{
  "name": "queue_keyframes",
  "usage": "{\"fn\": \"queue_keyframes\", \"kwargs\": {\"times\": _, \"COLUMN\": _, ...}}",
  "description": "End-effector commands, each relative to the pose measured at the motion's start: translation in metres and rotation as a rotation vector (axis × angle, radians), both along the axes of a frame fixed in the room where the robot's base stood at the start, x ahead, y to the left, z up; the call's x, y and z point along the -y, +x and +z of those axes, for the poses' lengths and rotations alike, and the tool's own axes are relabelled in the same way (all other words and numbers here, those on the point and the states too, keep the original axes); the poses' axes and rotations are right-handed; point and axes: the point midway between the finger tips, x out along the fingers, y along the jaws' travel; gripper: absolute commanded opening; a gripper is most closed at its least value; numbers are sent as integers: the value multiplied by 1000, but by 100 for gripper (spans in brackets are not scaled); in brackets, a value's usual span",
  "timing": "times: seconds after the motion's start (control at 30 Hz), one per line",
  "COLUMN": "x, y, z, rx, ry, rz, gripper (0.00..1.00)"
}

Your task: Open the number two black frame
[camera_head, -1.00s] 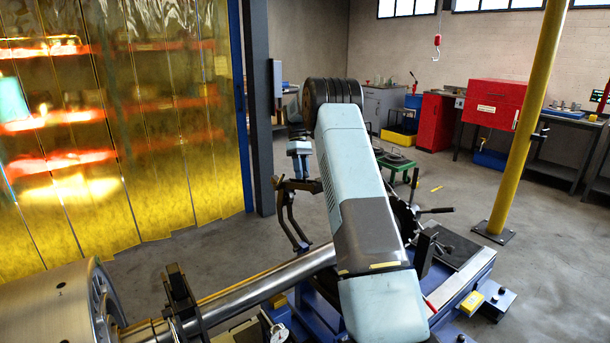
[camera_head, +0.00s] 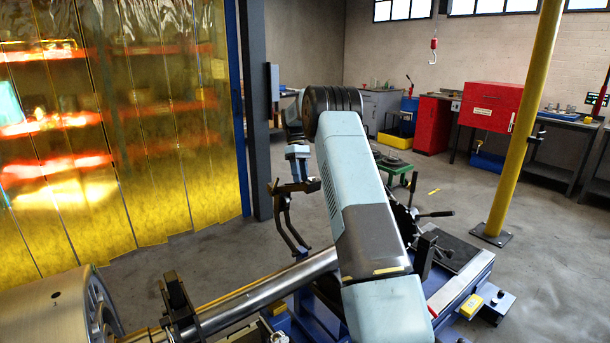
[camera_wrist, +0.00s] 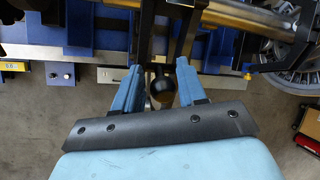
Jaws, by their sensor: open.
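My gripper (camera_wrist: 163,60) is open, its two blue fingers spread apart in the wrist view. A dark round knob (camera_wrist: 160,88) shows between them, and no contact is visible. Dark upright parts stand beyond the fingers; I cannot tell whether they belong to a black frame. In the head view a black frame (camera_head: 178,305) stands around the steel shaft (camera_head: 240,295) at lower left. Black handled mechanism parts (camera_head: 428,245) show right of my arm. I read no number on either, so I cannot tell which is number two. My arm hides the middle of the machine.
A large metal wheel (camera_head: 92,310) sits at the shaft's left end. The blue machine base (camera_head: 455,300) carries a yellow box (camera_head: 471,303). A yellow pole (camera_head: 522,130) stands at right, a yellow curtain (camera_head: 150,190) at left. Floor behind the machine is mostly clear.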

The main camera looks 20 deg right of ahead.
Motion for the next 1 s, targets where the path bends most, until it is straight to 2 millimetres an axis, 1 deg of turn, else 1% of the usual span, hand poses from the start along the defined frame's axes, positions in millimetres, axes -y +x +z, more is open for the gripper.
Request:
{"fn": "queue_keyframes", "kwargs": {"times": 0.17, "x": 0, "y": 7, "z": 10, "rx": 1, "ry": 0, "rz": 1, "gripper": 41}}
{"fn": "queue_keyframes", "kwargs": {"times": 0.4, "x": -2, "y": 25, "z": 38, "rx": 2, "ry": -1, "rz": 6, "gripper": 41}}
{"fn": "queue_keyframes", "kwargs": {"times": 0.6, "x": -4, "y": 35, "z": 55, "rx": 1, "ry": -2, "rz": 9, "gripper": 41}}
{"fn": "queue_keyframes", "kwargs": {"times": 0.8, "x": -4, "y": 39, "z": 63, "rx": 1, "ry": -2, "rz": 10, "gripper": 41}}
{"fn": "queue_keyframes", "kwargs": {"times": 1.0, "x": -4, "y": 39, "z": 65, "rx": 0, "ry": -2, "rz": 10, "gripper": 41}}
